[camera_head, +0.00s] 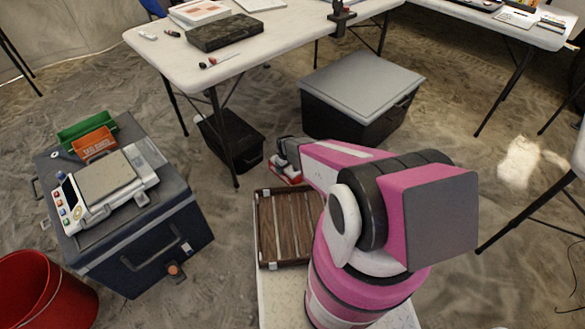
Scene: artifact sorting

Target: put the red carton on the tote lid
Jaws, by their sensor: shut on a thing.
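The red carton (283,171), red with white parts, shows just below my gripper (285,160). My gripper is shut on it, left of my pink arm and beyond the wooden slatted tray. My gripper and arm hide part of the carton. The tote lid (362,76) is a flat light grey cover on a black tote (350,122) standing on the sandy floor, behind and to the right of my gripper. The lid looks bare. The carton is apart from the lid.
The wooden slatted tray (262,228) lies in front of my gripper. A black open bin (240,150) stands left of the tote. A white table (270,62) is behind it. A dark case (150,240) with a scale (108,178) stands left, near a red bucket (45,295).

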